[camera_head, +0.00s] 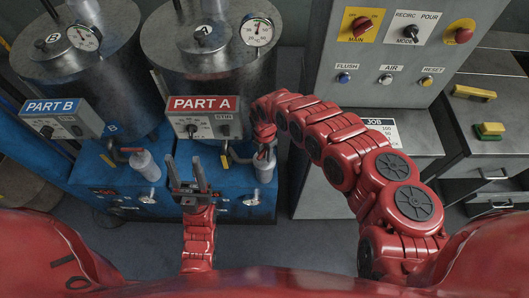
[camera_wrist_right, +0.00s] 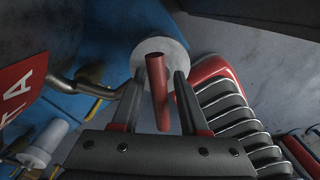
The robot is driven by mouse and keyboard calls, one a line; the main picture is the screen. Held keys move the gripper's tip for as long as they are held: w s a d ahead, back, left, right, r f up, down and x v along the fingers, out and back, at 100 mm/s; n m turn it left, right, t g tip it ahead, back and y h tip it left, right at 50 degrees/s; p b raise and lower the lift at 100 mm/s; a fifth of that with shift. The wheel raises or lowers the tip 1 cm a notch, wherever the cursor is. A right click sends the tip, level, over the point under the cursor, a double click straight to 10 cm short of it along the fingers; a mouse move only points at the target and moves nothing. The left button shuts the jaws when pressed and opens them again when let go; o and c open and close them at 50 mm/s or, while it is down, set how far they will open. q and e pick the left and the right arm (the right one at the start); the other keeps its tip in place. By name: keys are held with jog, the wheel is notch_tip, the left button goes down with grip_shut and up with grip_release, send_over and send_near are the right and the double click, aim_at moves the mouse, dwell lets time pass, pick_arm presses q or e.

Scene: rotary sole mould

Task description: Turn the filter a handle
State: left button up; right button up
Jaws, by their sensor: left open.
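The filter A (camera_head: 265,170), a white canister, stands on the blue base below the PART A panel; it also shows in the right wrist view (camera_wrist_right: 172,50). Its red handle (camera_wrist_right: 158,92) sticks up toward the camera in the right wrist view. My right gripper (camera_wrist_right: 157,95) is open, with one finger on each side of the handle and a visible gap to each. In the head view my right arm hides most of this gripper and the handle. My left gripper (camera_head: 188,175) is open and empty, pointing up in front of the PART A unit.
The PART A panel (camera_head: 205,118) and its tank (camera_head: 210,60) stand close behind. The PART B panel (camera_head: 55,118) and filter B (camera_head: 145,166) are at left. A control cabinet (camera_head: 385,65) with knobs and buttons stands at right. Grey floor shows between.

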grip_shut()
jog(key=shift+m, duration=0.3)
jog(key=m+b, duration=0.1)
jog(key=m, duration=0.3)
jog(key=shift+m, duration=0.3)
jog(key=m+b, duration=0.1)
jog(key=m, duration=0.5)
jog(key=m+b, duration=0.1)
jog(key=m, duration=0.2)
jog(key=shift+w+m, duration=0.1)
jog(key=shift+m, duration=0.3)
jog(key=shift+m+b, duration=0.55)
jog(key=shift+m, duration=0.35)
jog(key=m+b, duration=0.2)
jog(key=m, duration=0.2)
jog(key=shift+m, duration=0.4)
jog(key=shift+m, duration=0.3)
